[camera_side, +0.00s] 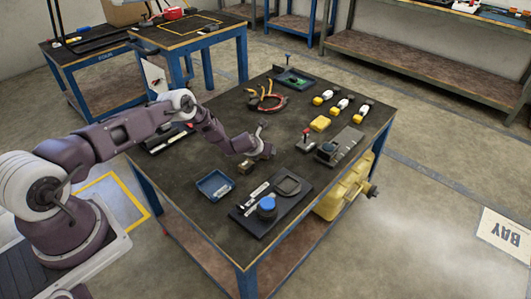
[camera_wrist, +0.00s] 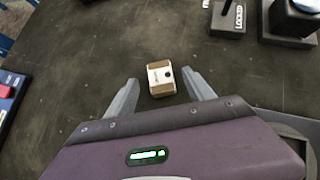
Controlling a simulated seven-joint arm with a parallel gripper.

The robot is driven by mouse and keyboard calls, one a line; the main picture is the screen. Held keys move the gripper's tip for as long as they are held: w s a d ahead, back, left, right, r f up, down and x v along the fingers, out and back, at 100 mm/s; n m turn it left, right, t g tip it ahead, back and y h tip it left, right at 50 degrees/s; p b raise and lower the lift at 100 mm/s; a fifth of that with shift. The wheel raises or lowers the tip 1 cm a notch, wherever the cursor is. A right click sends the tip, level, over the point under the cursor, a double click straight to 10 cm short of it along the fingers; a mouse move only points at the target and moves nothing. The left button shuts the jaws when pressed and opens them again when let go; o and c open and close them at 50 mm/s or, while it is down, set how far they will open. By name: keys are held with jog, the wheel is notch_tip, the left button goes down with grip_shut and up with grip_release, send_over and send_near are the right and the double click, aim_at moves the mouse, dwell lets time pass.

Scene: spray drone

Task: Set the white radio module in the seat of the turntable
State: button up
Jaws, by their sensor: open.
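The radio module (camera_wrist: 161,78) is a small box, white on top with a dark dot and brown sides. It lies on the dark table between the fingertips of my gripper (camera_wrist: 160,80) in the wrist view. The fingers are open, with a gap on each side of the module.
A lever unit (camera_side: 307,139) stands beside the grey fixture; a LOCKED label (camera_wrist: 238,18) shows in the wrist view. A blue tray (camera_side: 214,184) and a black board (camera_side: 247,216) with a blue knob (camera_side: 267,204) are nearer the camera.

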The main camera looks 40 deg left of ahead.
jog(key=shift+x, duration=0.95)
grip_shut()
notch_tip(320, 180, up, 9)
jog(key=s+d+r+m+h, duration=0.2)
jog(key=s+d, duration=0.2)
jog(key=d, duration=0.5)
jog(key=s+d+r+m+h, duration=0.1)
jog(key=s+d+m, duration=0.25)
jog(key=d, duration=0.45)
jog(key=shift+n+t+h, duration=0.3)
jog(key=shift+n+t, duration=0.05)
jog(key=shift+t, duration=0.05)
jog(key=f, duration=0.9)
jog(key=shift+s+d+f, duration=0.15)
jog(key=shift+s+f, duration=0.05)
jog(key=shift+s, duration=0.1)
